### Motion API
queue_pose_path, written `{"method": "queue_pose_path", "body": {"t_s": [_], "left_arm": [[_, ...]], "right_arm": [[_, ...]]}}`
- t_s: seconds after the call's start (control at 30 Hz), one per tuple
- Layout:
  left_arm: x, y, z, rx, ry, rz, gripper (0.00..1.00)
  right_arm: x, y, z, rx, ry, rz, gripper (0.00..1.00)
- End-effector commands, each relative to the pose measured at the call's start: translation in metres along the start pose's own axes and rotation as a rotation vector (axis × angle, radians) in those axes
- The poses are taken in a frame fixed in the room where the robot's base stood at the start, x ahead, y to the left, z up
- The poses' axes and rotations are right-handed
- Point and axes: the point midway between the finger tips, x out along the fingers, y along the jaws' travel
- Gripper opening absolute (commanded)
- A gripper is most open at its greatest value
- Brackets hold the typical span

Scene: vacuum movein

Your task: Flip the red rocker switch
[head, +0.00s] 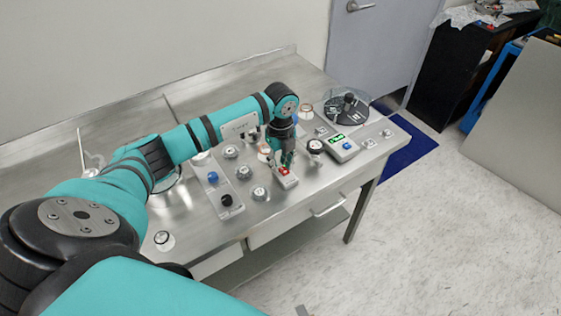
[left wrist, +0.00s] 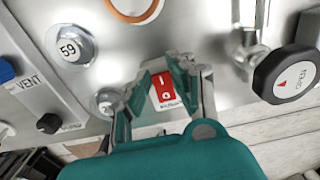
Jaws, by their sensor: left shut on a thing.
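The red rocker switch (head: 284,171) sits on a small light plate near the front edge of the steel bench. In the left wrist view the red rocker (left wrist: 166,91) shows white markings, with part of its plate hidden by my fingers. My left gripper (head: 287,158) points down at it from above. In the left wrist view its two teal-and-grey fingers (left wrist: 160,85) are on either side of the red rocker, shut on it. My right gripper does not show.
A black round knob (left wrist: 290,75) on a valve stands close to the right. A numbered dial (left wrist: 69,46) and a panel marked VENT (left wrist: 35,80) are to the left. A box with a green display (head: 343,148) and a black disc under a clear cover (head: 347,108) stand further right.

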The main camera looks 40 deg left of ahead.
Motion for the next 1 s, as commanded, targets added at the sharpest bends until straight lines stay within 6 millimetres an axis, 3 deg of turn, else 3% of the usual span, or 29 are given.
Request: {"method": "queue_pose_path", "body": {"t_s": [0.23,0.6,0.93,0.97,1.0], "left_arm": [[-0.001,0.000,-0.002,0.004,-0.050,0.002,0.00],[-0.003,0.000,-0.010,0.002,-0.382,0.000,0.00],[-0.005,0.000,-0.010,0.000,-0.401,0.000,0.00],[-0.005,0.000,-0.010,0.000,-0.401,0.000,0.24],[-0.005,0.000,-0.010,0.000,-0.401,0.000,0.30]], "right_arm": [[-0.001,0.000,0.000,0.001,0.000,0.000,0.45],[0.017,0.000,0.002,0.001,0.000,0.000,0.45],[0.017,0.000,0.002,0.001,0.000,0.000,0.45],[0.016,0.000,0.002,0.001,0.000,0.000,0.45],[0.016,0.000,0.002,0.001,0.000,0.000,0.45]]}}
